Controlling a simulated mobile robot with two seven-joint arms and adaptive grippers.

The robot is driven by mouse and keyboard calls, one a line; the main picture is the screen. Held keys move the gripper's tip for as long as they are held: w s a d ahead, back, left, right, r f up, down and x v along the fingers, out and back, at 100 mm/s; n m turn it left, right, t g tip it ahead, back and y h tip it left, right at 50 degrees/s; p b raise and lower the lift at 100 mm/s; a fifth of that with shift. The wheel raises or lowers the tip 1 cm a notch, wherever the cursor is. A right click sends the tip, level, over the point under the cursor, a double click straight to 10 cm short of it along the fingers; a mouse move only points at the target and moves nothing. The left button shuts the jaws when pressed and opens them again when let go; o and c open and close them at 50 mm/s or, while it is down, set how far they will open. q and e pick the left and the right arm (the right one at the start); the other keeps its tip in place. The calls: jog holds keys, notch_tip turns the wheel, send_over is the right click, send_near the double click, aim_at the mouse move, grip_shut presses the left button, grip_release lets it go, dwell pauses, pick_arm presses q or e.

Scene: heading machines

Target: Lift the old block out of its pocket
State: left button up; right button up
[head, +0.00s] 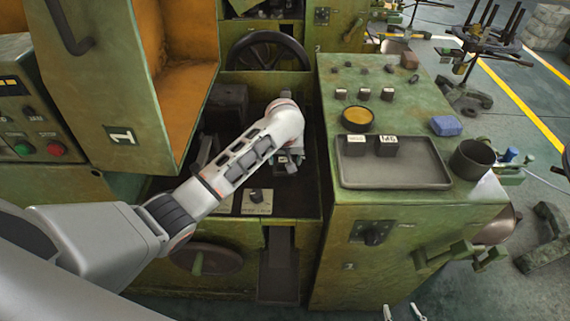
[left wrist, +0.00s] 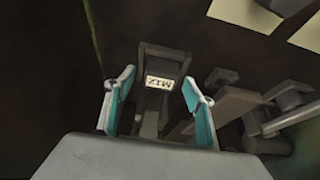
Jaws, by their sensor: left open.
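My left arm reaches into the open bay of the green machine in the head view, with my left gripper (head: 290,160) low inside it. In the left wrist view the left gripper (left wrist: 160,105) is open, with one teal-padded finger on each side of a dark block (left wrist: 163,62) with a white label that seems to read M12. The block sits in a dark holder; gaps show between it and both fingers. The pocket's walls are hard to make out in the dark. My right gripper (head: 402,312) shows only its two separated fingertips at the bottom edge.
A grey tray (head: 395,176) with two labelled dark blocks (head: 387,146) stands on the green top at right, near a dark cup (head: 471,160), a blue object (head: 446,126) and a yellow-topped round tin (head: 357,115). The raised guard (head: 115,80) stands left of my arm.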

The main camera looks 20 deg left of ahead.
pick_arm(q)
grip_shut()
jog(key=shift+r, duration=0.1)
